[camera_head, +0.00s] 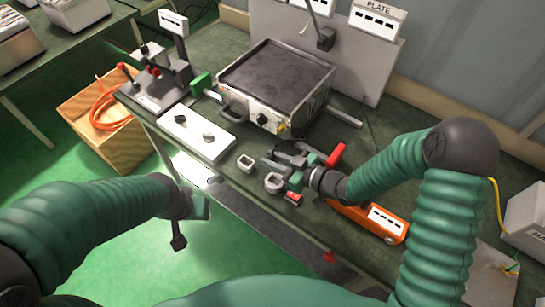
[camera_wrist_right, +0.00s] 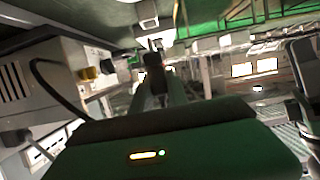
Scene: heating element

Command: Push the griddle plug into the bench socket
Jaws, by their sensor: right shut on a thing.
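The griddle (camera_head: 278,80) stands on the bench with its dark flat plate facing up. My right gripper (camera_head: 272,160) is low over the bench in front of it, shut on a small dark thing. That thing shows between the fingers in the right wrist view (camera_wrist_right: 153,62); it may be the plug, but its shape is unclear. A white panel (camera_head: 190,143) with two grey fittings lies left of the gripper; I cannot tell whether it is the bench socket. My left gripper (camera_head: 179,225) hangs beyond the bench's front edge, and its jaw opening is unclear.
A pale square ring (camera_head: 245,164) and a rounded ring (camera_head: 273,184) sit near the right gripper. A clamp fixture (camera_head: 155,80) stands left, beside a wooden crate (camera_head: 75,110). A dark cable (camera_wrist_right: 40,78) curves beside the griddle.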

